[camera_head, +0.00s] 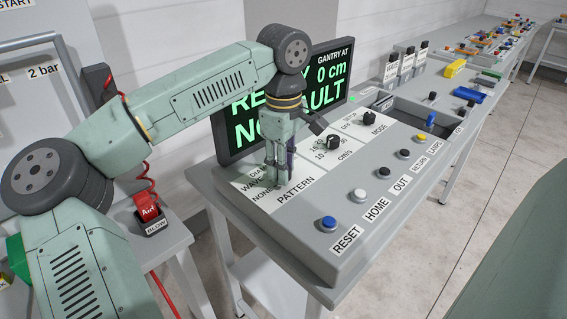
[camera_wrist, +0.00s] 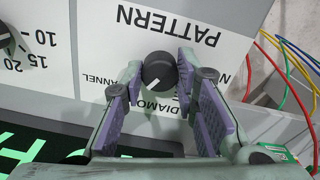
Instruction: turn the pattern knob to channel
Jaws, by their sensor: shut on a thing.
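The pattern knob (camera_wrist: 159,69) is a round dark knob with a white pointer line, on the white PATTERN panel (camera_wrist: 135,38). In the wrist view it sits between the purple finger pads of my gripper (camera_wrist: 161,76), which is shut on it. The pointer slants to the lower left, between the CHANNEL label (camera_wrist: 101,78) and the DIAMOND label (camera_wrist: 158,104). The NONE label lies to the right. In the head view my gripper (camera_head: 280,170) reaches down to the panel and hides the knob.
The screen (camera_head: 240,128) stands close behind my gripper, showing green text. Two more dark knobs, the cms knob (camera_head: 333,142) and the MODE knob (camera_head: 369,118), are to the right. A row of buttons, including the blue RESET button (camera_head: 328,222), runs along the front.

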